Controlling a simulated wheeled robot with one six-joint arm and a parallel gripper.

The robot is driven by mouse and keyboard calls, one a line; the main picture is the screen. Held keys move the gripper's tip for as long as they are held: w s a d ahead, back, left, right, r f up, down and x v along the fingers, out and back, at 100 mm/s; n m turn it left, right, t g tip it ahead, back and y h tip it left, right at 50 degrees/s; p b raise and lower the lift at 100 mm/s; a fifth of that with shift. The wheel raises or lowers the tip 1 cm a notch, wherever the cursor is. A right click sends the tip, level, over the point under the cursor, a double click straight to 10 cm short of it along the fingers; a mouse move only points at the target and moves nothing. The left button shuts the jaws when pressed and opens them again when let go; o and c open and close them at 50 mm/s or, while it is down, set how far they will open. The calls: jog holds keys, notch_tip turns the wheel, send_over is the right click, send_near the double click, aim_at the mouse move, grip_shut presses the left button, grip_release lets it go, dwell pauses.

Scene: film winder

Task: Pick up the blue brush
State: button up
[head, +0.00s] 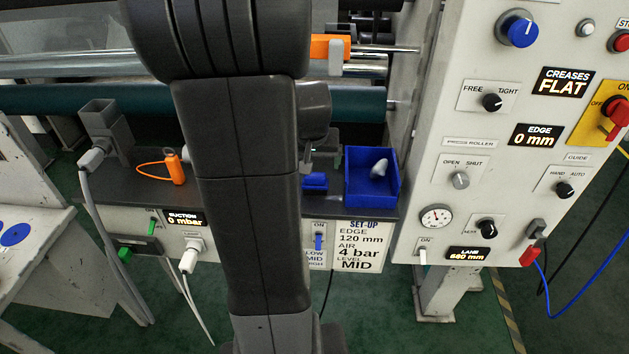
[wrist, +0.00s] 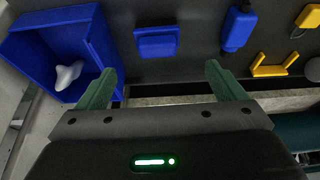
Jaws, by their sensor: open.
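A blue block with a raised ridge (wrist: 157,41), which looks like the brush, lies on the dark shelf; its bristles cannot be made out. In the head view this blue piece (head: 315,183) is left of the blue bin, partly hidden by my arm. A second, longer blue piece (wrist: 238,28) lies to its right in the wrist view. My gripper (wrist: 160,68) is open and empty, its green fingers apart. The ridged block appears between and beyond the fingertips, not touched by them. In the head view my arm hides most of the gripper.
A blue bin (wrist: 92,38) with a white piece (wrist: 66,75) in it stands beside the block. Yellow brackets (wrist: 272,66) lie at the right of the wrist view. An orange item (head: 175,169) lies farther left on the shelf. Rollers (head: 350,104) run behind; a control panel (head: 440,130) stands right.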

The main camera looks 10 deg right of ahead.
aim_at(315, 175)
jog(key=x, duration=0.5)
jog(key=shift+w+f, duration=0.2)
jog(key=shift+f, duration=0.1)
jog(key=shift+p+x, duration=0.3)
jog(key=shift+x, duration=2.35)
jog(key=shift+d, duration=0.15)
jog(key=c, duration=1.1)
